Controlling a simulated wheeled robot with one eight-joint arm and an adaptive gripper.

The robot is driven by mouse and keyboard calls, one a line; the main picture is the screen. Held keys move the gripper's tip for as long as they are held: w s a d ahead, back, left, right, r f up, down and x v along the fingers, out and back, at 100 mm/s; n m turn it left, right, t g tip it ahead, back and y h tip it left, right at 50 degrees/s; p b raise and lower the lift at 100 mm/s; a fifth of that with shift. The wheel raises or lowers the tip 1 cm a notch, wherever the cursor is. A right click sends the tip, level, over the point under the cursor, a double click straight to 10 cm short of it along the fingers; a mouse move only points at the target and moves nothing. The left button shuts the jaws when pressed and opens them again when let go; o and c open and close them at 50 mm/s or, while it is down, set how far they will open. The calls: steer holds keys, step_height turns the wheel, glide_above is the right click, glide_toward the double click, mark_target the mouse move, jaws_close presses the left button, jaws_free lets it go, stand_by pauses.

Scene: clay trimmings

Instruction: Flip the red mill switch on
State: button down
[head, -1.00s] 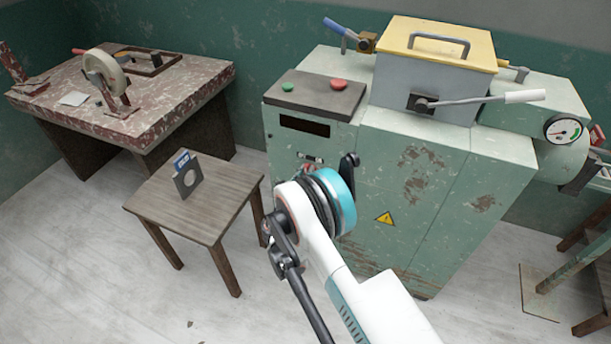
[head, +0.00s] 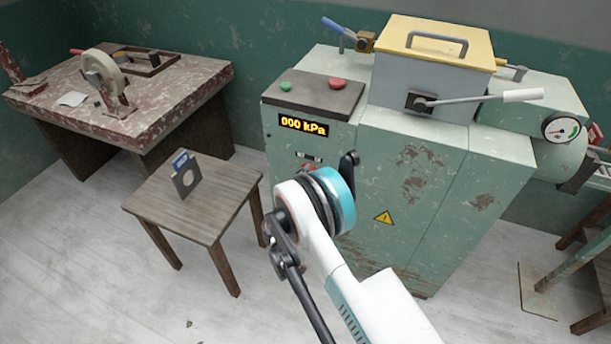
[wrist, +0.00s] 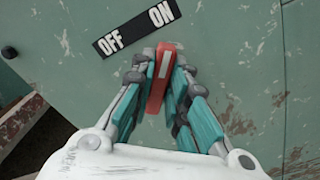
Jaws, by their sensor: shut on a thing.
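The red mill switch (wrist: 161,82) is a red lever on the green front of the mill cabinet (head: 400,185). In the wrist view, my gripper (wrist: 160,70) is shut on it, with a teal-and-grey finger against each side. The lever's upper end is just below the OFF/ON label (wrist: 136,31), nearer the word ON. In the head view my wrist and arm hide most of the switch and the fingers. The display (head: 303,125) above the label is lit and reads 000 kPa in yellow.
A small wooden stool (head: 205,205) with a grey holder (head: 185,178) stands left of the cabinet. A worn red-topped table (head: 120,120) is at the back left. Green and red buttons sit on the cabinet's dark panel (head: 315,92). The floor in front is clear.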

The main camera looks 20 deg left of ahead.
mark_target(310, 146)
steer(key=shift+m, duration=0.5)
steer(key=c, duration=1.6)
jaws_free()
steer(key=shift+o, duration=0.2)
step_height(310, 146, up, 10)
steer(key=shift+f, duration=0.1)
